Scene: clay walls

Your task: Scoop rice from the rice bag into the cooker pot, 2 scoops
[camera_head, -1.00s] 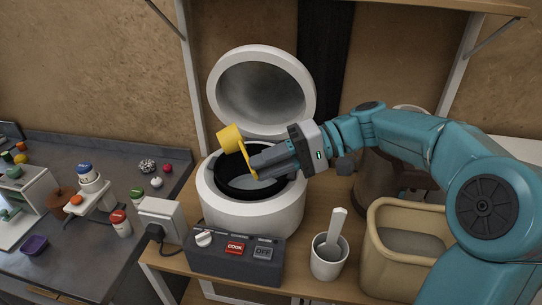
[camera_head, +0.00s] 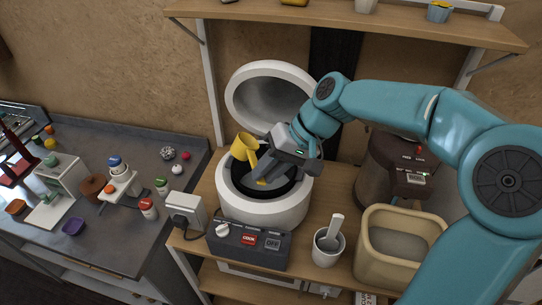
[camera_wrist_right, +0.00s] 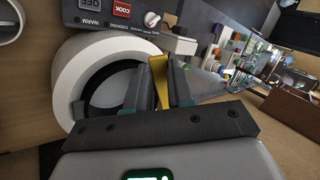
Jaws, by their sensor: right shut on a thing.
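The white cooker (camera_head: 262,211) stands on the wooden shelf with its lid (camera_head: 272,97) raised and a dark pot (camera_head: 282,189) inside. My right gripper (camera_head: 258,172) is over the pot, shut on the handle of a yellow scoop (camera_head: 244,147). The scoop's cup sits above the pot's back left rim; its contents cannot be seen. The yellow handle (camera_wrist_right: 159,82) also shows between the fingers in the right wrist view. My left gripper is not in view.
A white cup (camera_head: 326,256) with a pale utensil stands between cooker and bag. A control box (camera_head: 248,246) with a COOK button is in front of the cooker. A brown appliance (camera_head: 388,180) stands behind the bag. A grey counter (camera_head: 105,235) with small items lies left.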

